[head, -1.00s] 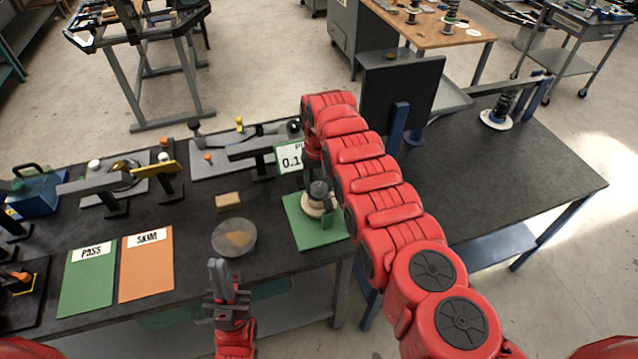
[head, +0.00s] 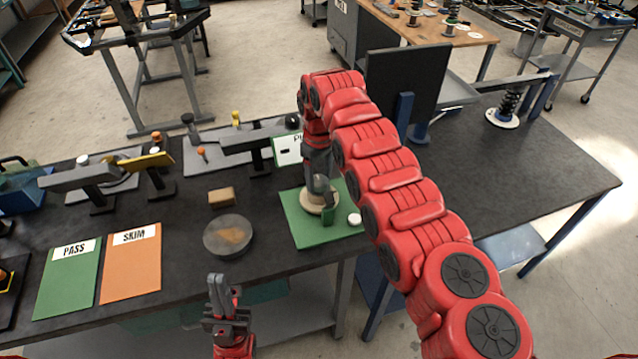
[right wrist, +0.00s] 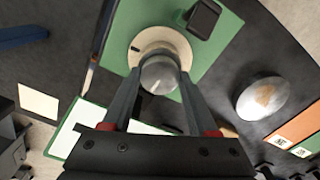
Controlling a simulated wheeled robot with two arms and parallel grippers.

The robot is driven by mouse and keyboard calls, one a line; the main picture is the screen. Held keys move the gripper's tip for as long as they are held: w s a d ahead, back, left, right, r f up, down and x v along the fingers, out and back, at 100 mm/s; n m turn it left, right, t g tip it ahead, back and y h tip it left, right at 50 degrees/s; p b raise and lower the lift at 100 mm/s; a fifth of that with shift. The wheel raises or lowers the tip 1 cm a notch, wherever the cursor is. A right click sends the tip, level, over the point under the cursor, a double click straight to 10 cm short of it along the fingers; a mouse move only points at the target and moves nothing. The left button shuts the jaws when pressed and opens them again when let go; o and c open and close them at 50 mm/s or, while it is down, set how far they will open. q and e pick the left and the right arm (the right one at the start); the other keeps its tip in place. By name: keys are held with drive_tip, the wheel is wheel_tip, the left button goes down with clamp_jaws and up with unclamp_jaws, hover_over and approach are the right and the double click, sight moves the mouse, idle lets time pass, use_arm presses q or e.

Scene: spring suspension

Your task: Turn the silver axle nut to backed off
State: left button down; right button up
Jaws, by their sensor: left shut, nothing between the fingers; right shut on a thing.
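The silver axle nut (right wrist: 160,73) is a rounded grey metal piece on a cream round base (right wrist: 146,45). In the head view the base (head: 319,202) stands on a green mat (head: 297,226), with the nut largely hidden by my right gripper. My right gripper (right wrist: 160,80) points down from above and is shut on the nut, one finger on each side. My left gripper (head: 224,290) is shut and empty in front of the bench, well apart from the nut.
A dark block (right wrist: 203,18) stands on the mat beside the base. A round dish (head: 228,237), a tan block (head: 221,197) and orange (head: 132,270) and green (head: 67,285) cards lie to the left. A dark upright panel (head: 405,85) stands behind my right arm.

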drive_tip(key=shift+n, duration=0.3)
drive_tip(key=shift+b, duration=0.3)
drive_tip(key=o, duration=1.4)
drive_tip(key=shift+c, duration=0.2)
